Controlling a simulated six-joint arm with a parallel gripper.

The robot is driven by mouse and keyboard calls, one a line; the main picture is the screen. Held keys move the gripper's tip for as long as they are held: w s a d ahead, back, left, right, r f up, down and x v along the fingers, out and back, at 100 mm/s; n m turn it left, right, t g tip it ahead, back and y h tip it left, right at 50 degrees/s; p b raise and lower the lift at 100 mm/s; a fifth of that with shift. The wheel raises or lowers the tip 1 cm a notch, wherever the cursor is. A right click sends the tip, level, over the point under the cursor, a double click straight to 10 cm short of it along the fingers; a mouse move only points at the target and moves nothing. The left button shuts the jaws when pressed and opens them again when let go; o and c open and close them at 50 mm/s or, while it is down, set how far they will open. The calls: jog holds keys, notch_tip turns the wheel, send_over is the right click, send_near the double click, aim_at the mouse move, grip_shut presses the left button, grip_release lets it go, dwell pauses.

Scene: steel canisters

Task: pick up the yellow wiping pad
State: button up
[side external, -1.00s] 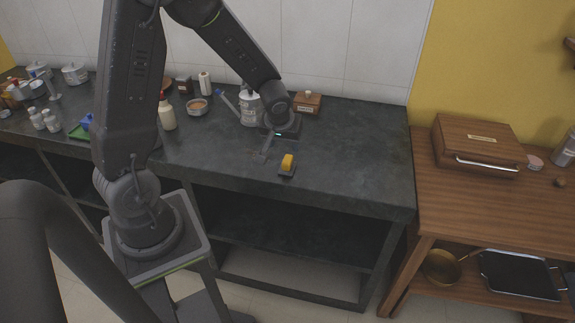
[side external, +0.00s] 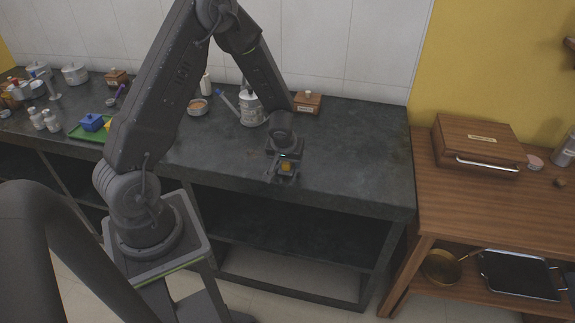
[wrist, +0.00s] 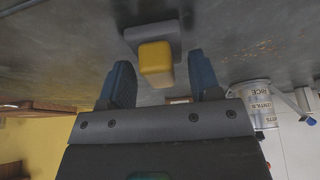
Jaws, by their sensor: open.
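The yellow wiping pad (wrist: 155,60) lies on a grey block or holder (wrist: 152,35) near the front edge of the dark worktop. In the wrist view it sits between the two blue-grey fingers of my gripper (wrist: 163,82), slightly beyond their tips. In the side external view the pad (side external: 286,167) is partly hidden by my gripper (side external: 282,172), which is right over it. The jaws are open, with a gap on each side of the pad. I cannot tell how far down the fingers reach beside it.
A labelled canister (side external: 251,108) and a wooden box (side external: 307,103) stand behind my gripper. A small bowl (side external: 197,107) is to the left. A green tray (side external: 84,134) with a blue item is farther left. The worktop (side external: 355,160) to the right is clear.

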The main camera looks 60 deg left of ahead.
jog(key=shift+c, duration=0.2)
jog(key=c, duration=0.6)
jog(key=shift+r, duration=0.2)
jog(key=shift+r, duration=0.9)
jog(key=shift+s+a+r, duration=0.15)
jog(key=shift+r, duration=0.5)
jog(key=shift+s+a+r, duration=0.1)
jog(key=shift+r, duration=0.5)
jog(key=s+a+r, duration=0.4)
jog(key=s, duration=0.1)
jog(key=s+a+r, duration=0.2)
jog(key=s+a, duration=0.1)
jog(key=shift+s+r, duration=0.15)
jog(key=shift+r, duration=0.05)
